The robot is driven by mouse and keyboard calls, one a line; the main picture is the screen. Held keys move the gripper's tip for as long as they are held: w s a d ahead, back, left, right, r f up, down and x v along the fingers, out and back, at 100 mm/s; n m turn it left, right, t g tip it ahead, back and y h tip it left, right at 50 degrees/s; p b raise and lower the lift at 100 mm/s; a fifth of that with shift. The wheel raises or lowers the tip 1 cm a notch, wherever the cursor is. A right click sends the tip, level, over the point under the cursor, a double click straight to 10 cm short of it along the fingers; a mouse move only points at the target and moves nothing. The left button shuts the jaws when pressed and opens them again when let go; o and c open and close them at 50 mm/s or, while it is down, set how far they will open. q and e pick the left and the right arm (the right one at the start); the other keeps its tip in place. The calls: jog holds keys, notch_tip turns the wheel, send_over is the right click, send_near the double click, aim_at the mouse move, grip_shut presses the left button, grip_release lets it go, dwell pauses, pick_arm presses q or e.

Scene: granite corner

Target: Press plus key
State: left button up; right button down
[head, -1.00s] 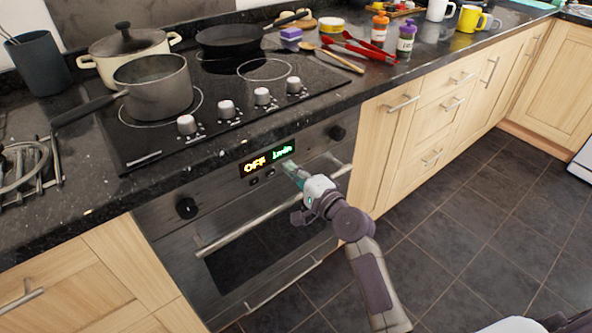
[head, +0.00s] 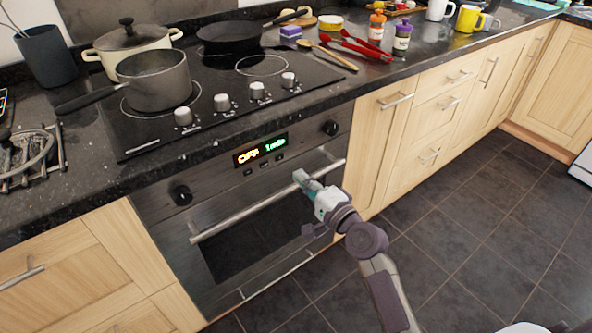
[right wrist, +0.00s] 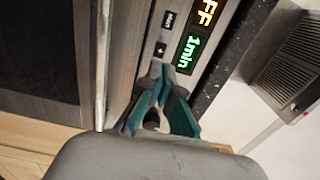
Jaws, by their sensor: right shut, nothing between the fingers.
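The oven's control panel has a lit display (head: 260,150) reading "OFF" in yellow and "1min" in green. Small dark keys sit in a row below it. The plus key (head: 279,158) is the rightmost of these; it also shows in the right wrist view (right wrist: 160,48), with a plus sign, beside the "1min" text. My right gripper (head: 300,177) is shut and empty, in front of the oven near the right part of the handle, below and apart from the plus key. In the right wrist view its teal fingertips (right wrist: 158,68) appear just below the key. My left gripper is not in view.
The oven handle bar (head: 265,205) runs across the door close to my right gripper. Two round knobs (head: 330,128) flank the panel. The hob above holds a saucepan (head: 155,80) whose handle sticks out left. The floor (head: 480,220) at right is clear.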

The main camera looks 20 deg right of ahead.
jog(key=shift+v, duration=3.25)
jog(key=s+f+n+g+h, duration=0.1)
jog(key=s+f+n+g, duration=0.2)
jog(key=f, duration=0.9)
jog(key=s+f+n+g+h, duration=0.1)
jog(key=s+f+n+g, duration=0.2)
jog(key=f, duration=0.9)
jog(key=s+f+n+g+h, duration=0.2)
jog(key=s+f+n+g, duration=0.4)
jog(key=s+f, duration=1.05)
jog(key=s+d+f+n+g+h, duration=0.2)
jog(key=s+f+n+g, duration=0.15)
jog(key=s+f, duration=0.55)
pick_arm(q)
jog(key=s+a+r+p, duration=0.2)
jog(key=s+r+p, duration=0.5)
jog(key=p, duration=0.6)
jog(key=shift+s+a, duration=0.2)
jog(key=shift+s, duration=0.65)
pick_arm(e)
jog(key=s+d+r, duration=0.2)
jog(key=s+r, duration=0.5)
jog(key=s, duration=0.5)
jog(key=shift+d+n, duration=0.25)
jog(key=shift+n, duration=0.2)
